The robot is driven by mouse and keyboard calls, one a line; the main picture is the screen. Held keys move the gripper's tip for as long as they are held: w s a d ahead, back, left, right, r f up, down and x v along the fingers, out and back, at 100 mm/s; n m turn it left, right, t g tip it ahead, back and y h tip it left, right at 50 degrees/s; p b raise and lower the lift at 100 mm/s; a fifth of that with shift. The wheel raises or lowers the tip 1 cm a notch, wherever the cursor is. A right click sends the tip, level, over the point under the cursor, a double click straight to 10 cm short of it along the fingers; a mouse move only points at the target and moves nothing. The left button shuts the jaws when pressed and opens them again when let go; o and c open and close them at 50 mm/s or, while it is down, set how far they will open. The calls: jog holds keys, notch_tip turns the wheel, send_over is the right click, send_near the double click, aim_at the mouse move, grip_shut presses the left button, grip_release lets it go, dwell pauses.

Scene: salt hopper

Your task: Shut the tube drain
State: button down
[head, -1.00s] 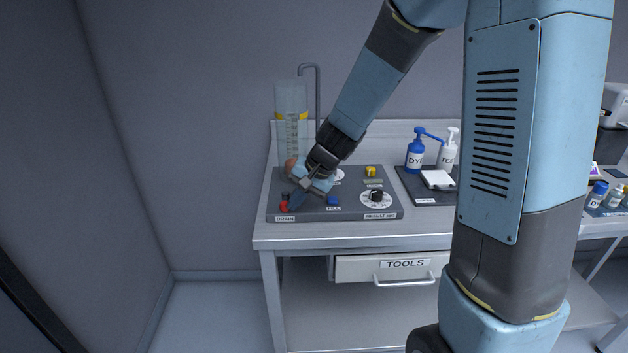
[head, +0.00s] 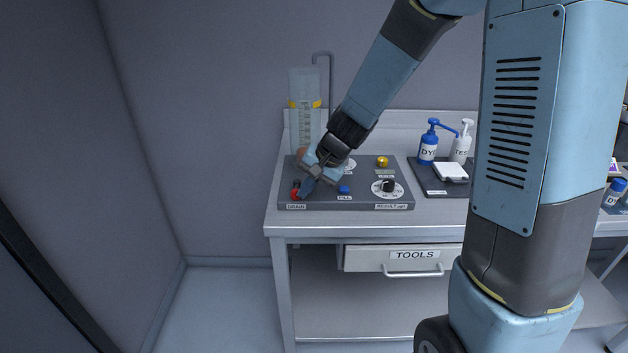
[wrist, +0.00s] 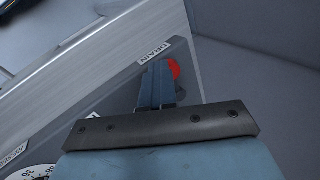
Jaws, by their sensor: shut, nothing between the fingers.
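The red drain control (head: 295,195) sits at the front left of the dark panel (head: 335,203), behind the DRAIN label (head: 296,206). It also shows in the wrist view as a red disc (wrist: 174,70), partly hidden by my fingers. My gripper (head: 304,194) is shut and empty, its tips pointing down right beside the red control. In the wrist view my fingers (wrist: 157,72) overlap its edge; I cannot tell whether they touch it.
A blue FILL button (head: 344,189), a yellow knob (head: 382,161) and a RESULT dial (head: 388,187) are on the same panel. Blue DYE (head: 428,148) and white TEST (head: 461,146) pump bottles stand to the right. The TOOLS drawer (head: 400,259) is below the bench top.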

jog(key=shift+w+a+r, duration=0.25)
jog(key=shift+w, duration=0.35)
jog(key=shift+s+d+r, duration=0.15)
jog(key=shift+s+d, duration=0.05)
jog(key=shift+d, duration=0.2)
jog(key=s+d+r, duration=0.5)
jog(key=r, duration=0.4)
jog(key=s+d+r, duration=0.4)
jog(key=d+r, duration=0.1)
jog(key=r, duration=0.5)
jog(key=s+d+n+t+h, duration=0.3)
jog(key=s+d, duration=0.6)
jog(key=s, duration=0.4)
jog(key=shift+s+d+n+t+h, duration=0.3)
jog(key=shift+t+h, duration=0.2)
jog(key=shift+h, duration=0.8)
